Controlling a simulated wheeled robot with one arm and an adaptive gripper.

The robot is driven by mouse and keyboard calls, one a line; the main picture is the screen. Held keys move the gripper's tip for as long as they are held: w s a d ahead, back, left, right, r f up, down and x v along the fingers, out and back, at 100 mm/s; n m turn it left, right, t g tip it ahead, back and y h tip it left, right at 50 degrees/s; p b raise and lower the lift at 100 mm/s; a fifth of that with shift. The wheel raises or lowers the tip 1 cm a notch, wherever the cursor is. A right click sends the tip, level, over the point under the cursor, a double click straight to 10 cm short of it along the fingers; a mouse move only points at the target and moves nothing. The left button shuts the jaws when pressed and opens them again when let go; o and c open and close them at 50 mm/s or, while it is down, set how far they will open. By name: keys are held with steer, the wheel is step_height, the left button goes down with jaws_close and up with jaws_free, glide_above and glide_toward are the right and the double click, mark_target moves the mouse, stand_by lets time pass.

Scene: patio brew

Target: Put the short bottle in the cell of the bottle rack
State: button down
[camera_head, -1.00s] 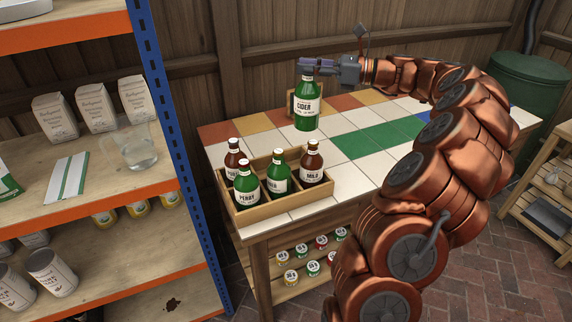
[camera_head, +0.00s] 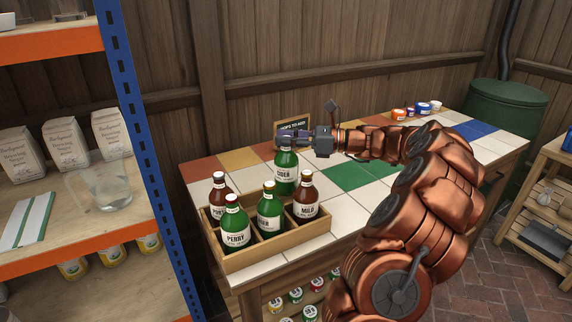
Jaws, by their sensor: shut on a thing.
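My gripper (camera_head: 288,138) is shut on the neck of a green bottle (camera_head: 286,177) with a white CIDER label and holds it upright. The wooden bottle rack (camera_head: 278,247) stands on the tiled table's near left end. In it stand a brown bottle (camera_head: 219,188) at back left, a green PERRY bottle (camera_head: 235,224) at front left, another green bottle (camera_head: 269,208) at front middle and a brown MILD bottle (camera_head: 306,196) at front right. The held bottle shows at the rack's back edge, behind the front bottles; I cannot tell whether its base is over a cell. The back cells are partly hidden.
A small dark sign (camera_head: 292,130) stands behind my gripper. Several small jars (camera_head: 416,109) stand at the table's far end. A blue and orange shelf unit (camera_head: 140,130) is close on the left. The tiled table's middle (camera_head: 350,178) is clear.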

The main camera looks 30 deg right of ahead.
mark_target(288, 154)
steer(key=shift+f, duration=2.5)
steer(key=c, duration=0.9)
jaws_free()
steer(key=shift+f, duration=0.2)
steer(key=shift+o, duration=0.2)
steer(key=shift+r, duration=0.1)
steer(key=shift+s+d, duration=0.15)
steer(key=shift+d, duration=0.1)
steer(key=v, duration=1.1)
steer(key=shift+s, duration=0.2)
steer(key=shift+d, duration=0.2)
steer(key=shift+s, duration=0.1)
